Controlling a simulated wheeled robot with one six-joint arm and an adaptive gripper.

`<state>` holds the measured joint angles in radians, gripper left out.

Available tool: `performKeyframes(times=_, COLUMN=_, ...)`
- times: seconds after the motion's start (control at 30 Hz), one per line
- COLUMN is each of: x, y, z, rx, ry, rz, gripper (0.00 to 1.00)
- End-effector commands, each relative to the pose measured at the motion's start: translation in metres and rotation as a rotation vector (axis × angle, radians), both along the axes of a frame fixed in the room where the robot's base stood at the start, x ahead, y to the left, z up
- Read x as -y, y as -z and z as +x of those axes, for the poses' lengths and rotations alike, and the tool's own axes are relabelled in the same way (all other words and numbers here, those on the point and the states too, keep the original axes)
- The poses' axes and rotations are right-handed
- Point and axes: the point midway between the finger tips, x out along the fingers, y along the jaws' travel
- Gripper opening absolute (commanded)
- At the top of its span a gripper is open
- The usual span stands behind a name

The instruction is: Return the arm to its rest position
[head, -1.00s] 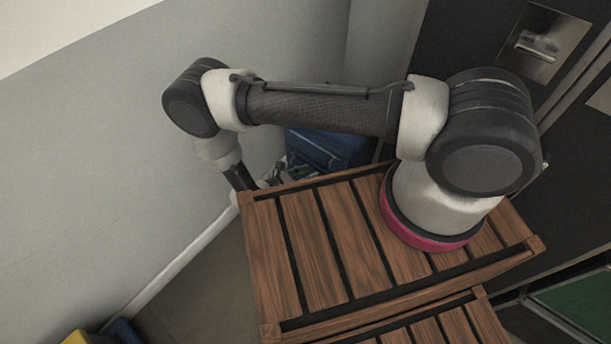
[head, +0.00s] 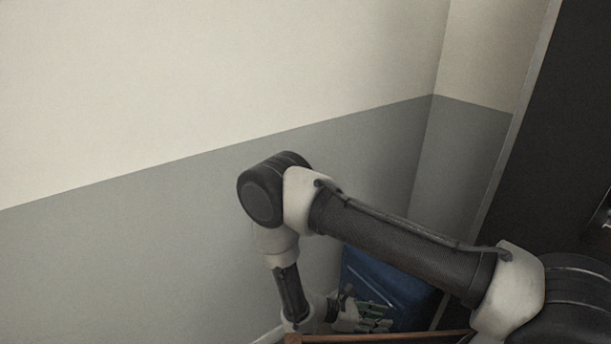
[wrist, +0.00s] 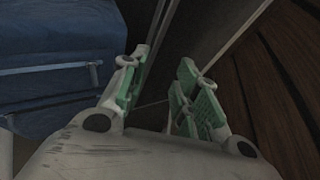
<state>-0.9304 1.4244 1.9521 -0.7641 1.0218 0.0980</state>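My gripper (wrist: 158,92) shows in the wrist view with its two green-padded fingers apart and nothing between them. In the head view my gripper (head: 372,318) hangs low at the end of my bent arm, partly hidden at the bottom of the picture. It is in front of a blue case or box (head: 392,280) near the wall corner. In the wrist view the blue case (wrist: 60,65) lies to the left of the fingers.
A two-tone wall (head: 150,230), cream above and grey below, fills the left and back. A dark door or cabinet (head: 560,160) stands at the right. Brown wooden slats (wrist: 285,80) are right of the fingers in the wrist view.

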Motion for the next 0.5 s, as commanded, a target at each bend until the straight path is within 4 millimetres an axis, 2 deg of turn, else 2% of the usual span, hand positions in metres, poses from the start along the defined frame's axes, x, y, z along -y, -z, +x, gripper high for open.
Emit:
performKeyframes(times=0.03, x=-0.003, y=-0.022, z=0.003, rx=0.021, ry=0.053, rz=0.026, gripper=0.31)
performKeyframes(times=0.23, x=-0.006, y=-0.113, z=0.010, rx=0.117, ry=0.299, rz=0.153, gripper=0.31)
performKeyframes(times=0.5, x=0.013, y=-0.239, z=0.008, rx=0.277, ry=0.645, rz=0.381, gripper=0.31)
